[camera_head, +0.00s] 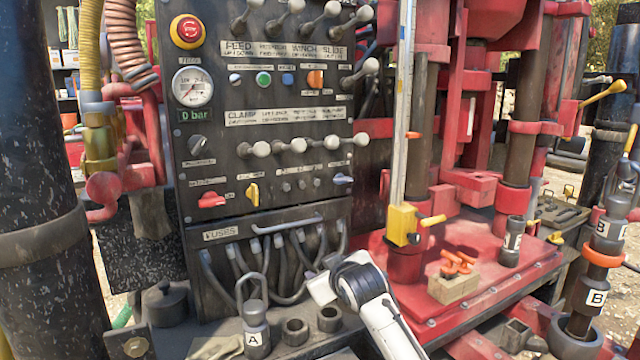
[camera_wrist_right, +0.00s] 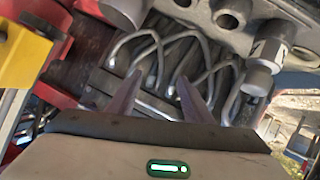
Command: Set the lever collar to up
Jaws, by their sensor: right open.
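The control panel (camera_head: 265,120) is dark, with an upper row of grey ball-topped levers (camera_head: 290,8) and a lower row (camera_head: 290,146) below the CLAMP label strip (camera_head: 287,115). The small labels are too blurred to tell which lever is the collar. The lower-row knobs sit at nearly the same height. My right gripper (camera_head: 318,287) is below the panel, in front of the fuse box hoses and well clear of the levers. In the right wrist view its two fingers (camera_wrist_right: 158,95) are apart with nothing between them. My left gripper is not in view.
Grey hoses (camera_head: 290,255) loop from the fuse box (camera_head: 225,234). A cylinder marked A (camera_head: 256,335) with a handle stands on the deck. A yellow block (camera_head: 402,224) on a white upright and a wooden block with orange pieces (camera_head: 453,287) stand to the right.

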